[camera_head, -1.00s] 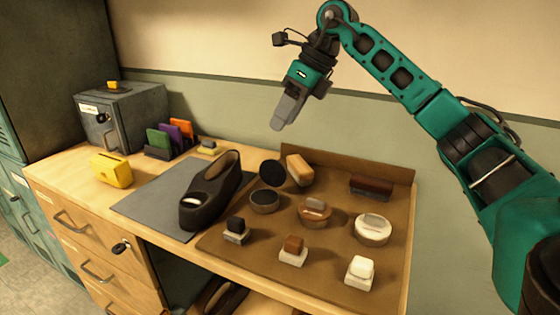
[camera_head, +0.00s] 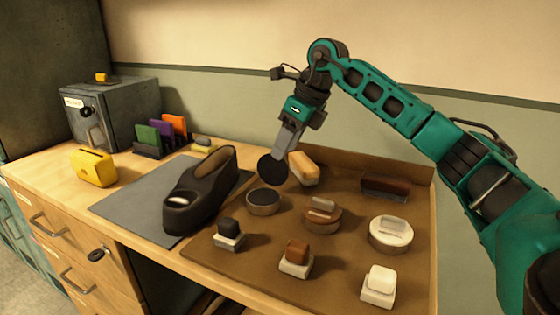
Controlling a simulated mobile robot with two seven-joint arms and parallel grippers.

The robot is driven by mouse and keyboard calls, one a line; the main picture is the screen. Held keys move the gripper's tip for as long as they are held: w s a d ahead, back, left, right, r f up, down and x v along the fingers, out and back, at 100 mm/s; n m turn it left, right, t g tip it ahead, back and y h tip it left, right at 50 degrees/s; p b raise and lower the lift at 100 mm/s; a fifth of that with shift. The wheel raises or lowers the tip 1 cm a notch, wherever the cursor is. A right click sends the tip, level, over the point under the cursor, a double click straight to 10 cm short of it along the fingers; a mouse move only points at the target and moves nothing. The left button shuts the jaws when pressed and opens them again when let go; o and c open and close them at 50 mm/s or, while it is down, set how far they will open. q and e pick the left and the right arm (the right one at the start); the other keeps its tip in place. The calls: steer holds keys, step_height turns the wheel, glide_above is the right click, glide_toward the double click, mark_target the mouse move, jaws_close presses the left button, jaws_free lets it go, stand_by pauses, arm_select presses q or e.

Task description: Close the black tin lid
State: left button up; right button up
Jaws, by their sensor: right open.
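The black tin (camera_head: 264,202) stands on the brown board, its dark contents showing. Its round black lid (camera_head: 272,169) stands tilted up at the tin's back edge, so the tin is open. My right gripper (camera_head: 284,152) is open and points down just above and behind the lid's upper edge. Its fingertips are partly hidden by the lid, and I cannot tell whether they touch it. My left gripper is not in view.
A brown tin (camera_head: 322,217) and a white tin (camera_head: 390,234) stand to the right. A black shoe (camera_head: 198,192) is on the grey mat (camera_head: 130,207) at left. Several small blocks line the board's front.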

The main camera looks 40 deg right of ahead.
mark_target(275, 168)
steer(key=shift+x, duration=1.95)
steer(key=shift+c, duration=0.4)
jaws_close()
